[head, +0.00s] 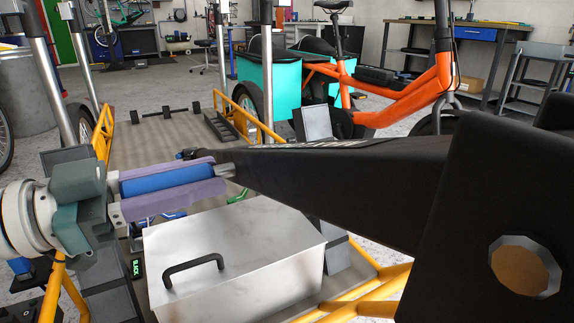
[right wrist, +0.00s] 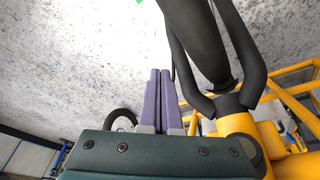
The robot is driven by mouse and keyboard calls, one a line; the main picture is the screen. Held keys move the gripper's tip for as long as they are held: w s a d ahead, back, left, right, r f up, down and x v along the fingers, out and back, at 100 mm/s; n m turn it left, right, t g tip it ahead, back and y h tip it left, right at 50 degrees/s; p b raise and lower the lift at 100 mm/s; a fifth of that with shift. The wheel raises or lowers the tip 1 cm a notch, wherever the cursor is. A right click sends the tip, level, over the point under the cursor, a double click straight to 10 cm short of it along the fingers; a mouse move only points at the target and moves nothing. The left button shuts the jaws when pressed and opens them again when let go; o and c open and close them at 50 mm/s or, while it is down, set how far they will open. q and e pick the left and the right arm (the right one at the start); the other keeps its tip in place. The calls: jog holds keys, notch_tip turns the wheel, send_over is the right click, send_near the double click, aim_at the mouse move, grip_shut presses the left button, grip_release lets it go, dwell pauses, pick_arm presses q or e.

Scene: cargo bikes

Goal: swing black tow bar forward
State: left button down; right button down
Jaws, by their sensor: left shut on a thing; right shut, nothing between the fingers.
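The black tow bar (head: 330,185) runs across the head view from the large dark bracket (head: 490,200) at the right foreground towards the left, narrowing as it goes. At its left end is a blue grip (head: 165,181). My left gripper (head: 220,172) comes in from the left, its purple fingers shut above and below the blue grip. My right gripper (right wrist: 161,72) shows only in the right wrist view, its purple fingers shut together and empty. It is left of a black forked tube (right wrist: 205,50) on a yellow frame.
A metal box (head: 240,250) with a black handle lies under the bar, on a platform with yellow rails (head: 103,130). An orange cargo bike (head: 400,95) with teal boxes stands behind. Grey floor (right wrist: 80,60) lies open left of my right gripper.

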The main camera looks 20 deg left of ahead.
pick_arm(q)
notch_tip(320, 180, up, 26)
jog(key=s+d+m+p, duration=0.1)
jog(key=m+p, duration=0.8)
jog(key=p, duration=1.7)
jog(key=shift+s+d+f+m, duration=0.15)
jog(key=shift+s+d+m, duration=0.15)
jog(key=shift+d, duration=0.15)
jog(key=c, duration=0.6)
grip_release()
jog(key=shift+f, duration=0.1)
jog(key=p+v, duration=0.1)
jog(key=v, duration=0.9)
